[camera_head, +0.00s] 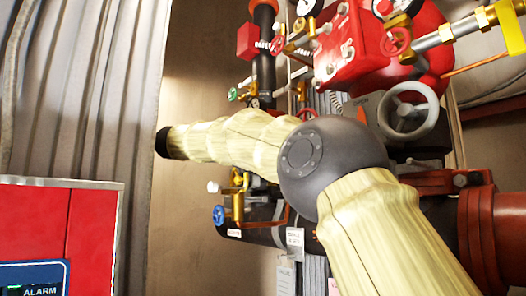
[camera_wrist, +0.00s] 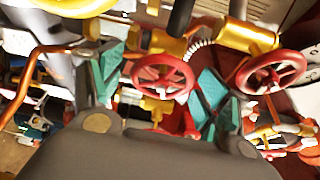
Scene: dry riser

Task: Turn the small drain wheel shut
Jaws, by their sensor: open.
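In the wrist view my gripper (camera_wrist: 158,80) is open, with one teal-padded finger on each side of a small red handwheel (camera_wrist: 163,77). The wheel shows between the fingers; I cannot tell whether either finger touches it. A second red handwheel (camera_wrist: 272,72) is on the right, outside the right finger. I cannot tell from the frames which wheel is the drain wheel. The head view shows small red wheels at the upper pipe (camera_head: 277,45) and the red valve body (camera_head: 395,42). My gripper is not visible there.
Brass fittings (camera_wrist: 168,43) and a copper pipe (camera_wrist: 45,52) lie close around my fingers. The head view shows a large grey handwheel (camera_head: 408,110), a green wheel (camera_head: 232,94), a blue wheel (camera_head: 218,214) and a red alarm cabinet (camera_head: 60,225). My arm hides part of the pipework.

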